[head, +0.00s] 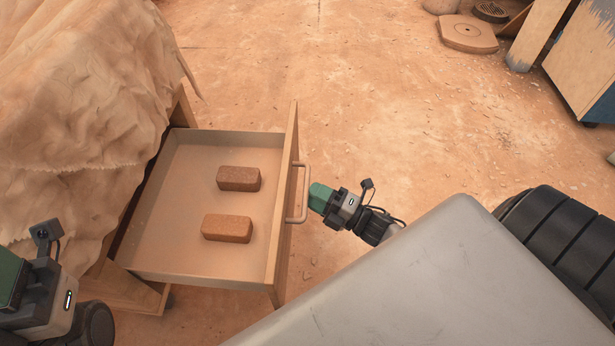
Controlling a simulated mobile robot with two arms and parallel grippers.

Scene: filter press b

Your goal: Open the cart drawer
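The cart drawer (160,205) is pulled well out to the right from the cart (112,284), at the left of the head view. Its front panel (285,195) carries a bar handle (304,192). Two brown bricks lie in the drawer, one farther back (239,178) and one nearer (227,228). My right gripper (312,196) is at the handle, its green fingers close to the bar; whether they grip it or only touch it cannot be told. My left gripper (12,280) is at the lower left edge, partly cut off, away from the drawer.
A draped tan cloth (85,110) covers the cart's top. The sandy floor (370,90) beyond the drawer is clear. A round-cornered flat slab (468,34) and a wooden box (580,60) stand at the far right.

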